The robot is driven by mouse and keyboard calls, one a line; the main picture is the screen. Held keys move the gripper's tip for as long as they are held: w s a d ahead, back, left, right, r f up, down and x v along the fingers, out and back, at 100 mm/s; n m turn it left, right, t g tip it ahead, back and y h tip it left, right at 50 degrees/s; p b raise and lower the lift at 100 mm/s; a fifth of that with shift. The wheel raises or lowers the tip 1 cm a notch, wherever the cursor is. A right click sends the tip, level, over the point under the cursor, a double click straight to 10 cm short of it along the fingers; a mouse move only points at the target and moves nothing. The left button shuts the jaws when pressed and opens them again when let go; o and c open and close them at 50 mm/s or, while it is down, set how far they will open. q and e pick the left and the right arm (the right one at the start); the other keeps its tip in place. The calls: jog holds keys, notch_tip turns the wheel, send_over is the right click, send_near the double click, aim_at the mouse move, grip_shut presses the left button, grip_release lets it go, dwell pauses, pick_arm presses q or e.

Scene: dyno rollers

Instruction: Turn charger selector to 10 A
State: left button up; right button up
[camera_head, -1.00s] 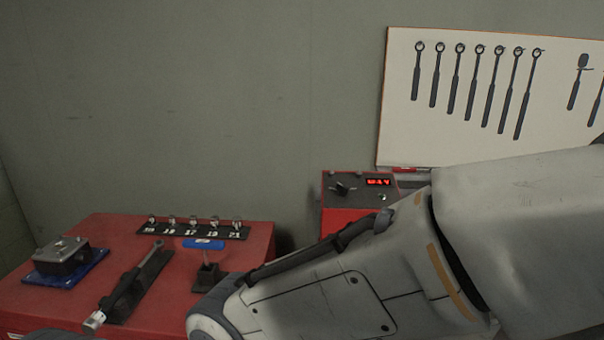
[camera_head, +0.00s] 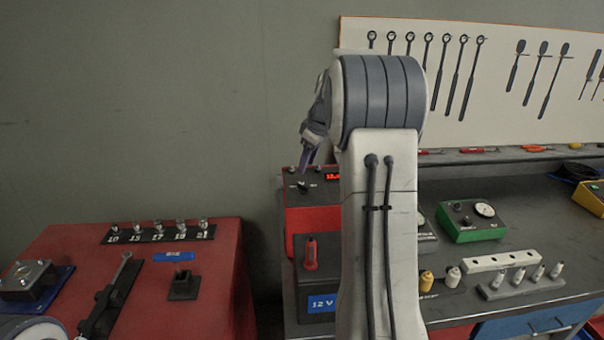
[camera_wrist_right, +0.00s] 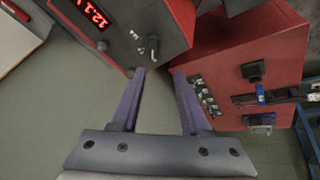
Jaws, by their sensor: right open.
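The charger is a red box (camera_head: 313,219) with a dark sloping panel and a lit red display (camera_head: 333,177), behind my right arm. Its black selector knob (camera_head: 303,187) sits on the panel; its setting is too small to read. In the right wrist view the display (camera_wrist_right: 92,12) reads about 12.1 and the knob (camera_wrist_right: 152,48) stands just beyond the fingertips. My right gripper (camera_head: 306,164) points down above the knob, with purple fingers. In the wrist view the gripper (camera_wrist_right: 158,72) is open and empty, apparently apart from the knob. My left gripper is not seen.
A red cabinet (camera_head: 215,300) at left carries a numbered socket rack (camera_head: 158,233) and a wrench (camera_head: 110,295). A 12 V battery (camera_head: 318,280) stands in front of the charger. A green gauge box (camera_head: 470,222) sits on the bench to the right.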

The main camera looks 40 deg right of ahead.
aim_at(303, 184)
jog(key=p+x, duration=0.1)
jog(key=x, duration=0.2)
jog(key=d+p+x, duration=0.1)
jog(key=x, duration=0.2)
jog(key=p+x, duration=0.1)
jog(key=x, duration=0.3)
jog(key=shift+d+f, duration=0.1)
jog(key=shift+d, duration=0.15)
grip_shut()
